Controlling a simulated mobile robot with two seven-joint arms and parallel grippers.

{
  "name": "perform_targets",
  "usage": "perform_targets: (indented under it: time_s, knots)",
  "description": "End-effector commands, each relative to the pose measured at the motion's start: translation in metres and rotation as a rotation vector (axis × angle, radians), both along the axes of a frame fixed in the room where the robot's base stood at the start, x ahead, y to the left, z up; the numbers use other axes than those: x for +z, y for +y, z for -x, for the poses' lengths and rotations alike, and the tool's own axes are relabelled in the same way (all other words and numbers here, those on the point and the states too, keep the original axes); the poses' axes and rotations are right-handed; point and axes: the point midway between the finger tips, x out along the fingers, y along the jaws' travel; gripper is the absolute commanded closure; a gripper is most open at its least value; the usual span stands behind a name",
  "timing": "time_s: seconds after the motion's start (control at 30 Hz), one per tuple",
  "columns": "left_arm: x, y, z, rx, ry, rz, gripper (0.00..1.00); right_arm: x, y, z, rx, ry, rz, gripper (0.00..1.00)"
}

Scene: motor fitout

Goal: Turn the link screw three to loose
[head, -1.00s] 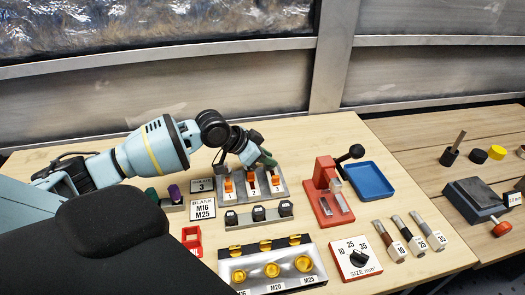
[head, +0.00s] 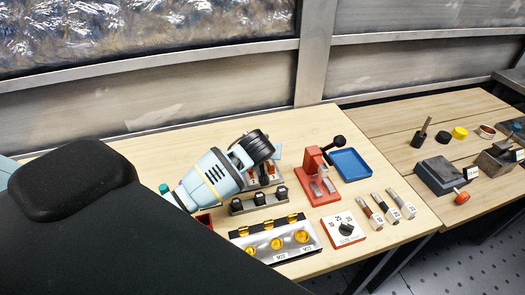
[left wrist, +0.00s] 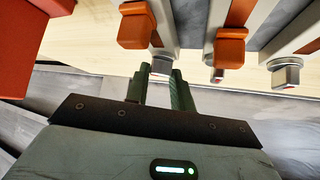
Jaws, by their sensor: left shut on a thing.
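In the left wrist view, the two green fingers of my left gripper (left wrist: 159,88) are shut on a grey metal screw head, link screw three (left wrist: 162,66), at the end of the leftmost link bar. Two more screws show to the right, a small one (left wrist: 217,75) by the middle bar and a larger one (left wrist: 286,74) by the right bar. Orange pieces (left wrist: 138,26) sit on the bars. In the head view my left arm covers much of the link block (head: 262,183), and the fingertips are hidden. My right gripper is in neither view.
A red press (head: 319,178) with a black-knobbed lever stands just right of the link block, beside a blue tray (head: 350,164). Bare wood lies behind.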

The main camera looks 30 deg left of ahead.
Motion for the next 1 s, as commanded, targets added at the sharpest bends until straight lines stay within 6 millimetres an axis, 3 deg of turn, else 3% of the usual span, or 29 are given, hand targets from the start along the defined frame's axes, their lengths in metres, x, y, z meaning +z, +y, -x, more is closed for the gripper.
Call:
perform_targets:
  time_s: [0.5,1.0]
  knots:
    - [-0.0014,-0.0050,-0.0024,0.368,0.004,0.001,0.99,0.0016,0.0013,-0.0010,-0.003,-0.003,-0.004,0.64]
    - [-0.0020,-0.0042,-0.0027,0.455,0.005,0.000,0.99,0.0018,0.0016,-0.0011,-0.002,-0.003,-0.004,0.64]
